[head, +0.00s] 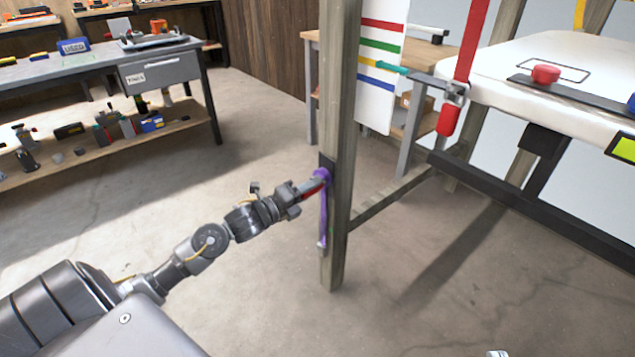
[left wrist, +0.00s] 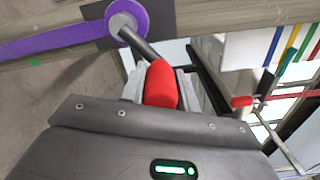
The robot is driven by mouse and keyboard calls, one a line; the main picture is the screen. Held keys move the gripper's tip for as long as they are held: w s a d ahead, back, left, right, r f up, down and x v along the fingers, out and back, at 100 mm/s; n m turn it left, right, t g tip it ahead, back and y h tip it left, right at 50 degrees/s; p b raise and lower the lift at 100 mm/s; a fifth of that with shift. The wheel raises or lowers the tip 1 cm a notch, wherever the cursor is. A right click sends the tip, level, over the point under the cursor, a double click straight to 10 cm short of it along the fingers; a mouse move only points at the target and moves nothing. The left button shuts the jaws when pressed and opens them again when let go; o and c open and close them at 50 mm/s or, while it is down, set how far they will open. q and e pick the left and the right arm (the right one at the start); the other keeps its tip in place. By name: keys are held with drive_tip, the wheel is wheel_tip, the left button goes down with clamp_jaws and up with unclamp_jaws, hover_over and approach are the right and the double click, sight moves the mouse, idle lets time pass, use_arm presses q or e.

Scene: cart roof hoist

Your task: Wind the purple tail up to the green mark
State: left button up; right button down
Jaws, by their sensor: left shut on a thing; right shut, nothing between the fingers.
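The purple tail (head: 323,222) is a strap hanging down the wooden post from a reel on a dark plate. In the left wrist view the purple tail (left wrist: 55,42) runs left from the purple reel (left wrist: 128,18). A small green mark (left wrist: 35,61) shows on the post's edge beside the strap. My left gripper (head: 314,187) is shut on the red crank knob (left wrist: 161,84), whose grey arm joins the reel. Only a small tip of my right gripper (head: 498,353) shows at the bottom edge, shut and empty.
A white board (head: 380,100) with coloured stripes stands behind the post (head: 338,130). A red strap (head: 468,45) with a red-handled buckle (head: 449,117) hangs right of it, near the cart's white top (head: 590,105). A workbench (head: 100,70) is at left. The floor between is clear.

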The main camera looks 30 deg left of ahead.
use_arm(q)
drive_tip(key=shift+c, duration=0.7)
drive_tip(key=a+r, duration=0.1)
drive_tip(key=a+r+p, duration=0.1)
drive_tip(key=shift+w+a+r, duration=0.15)
drive_tip(key=shift+w+a, duration=0.15)
drive_tip(key=shift+w, duration=0.05)
drive_tip(key=shift+w+a, duration=0.1)
drive_tip(key=shift+a, duration=0.2)
drive_tip(key=a, duration=0.2)
drive_tip(key=w+a, duration=0.1)
drive_tip(key=shift+a, duration=0.35)
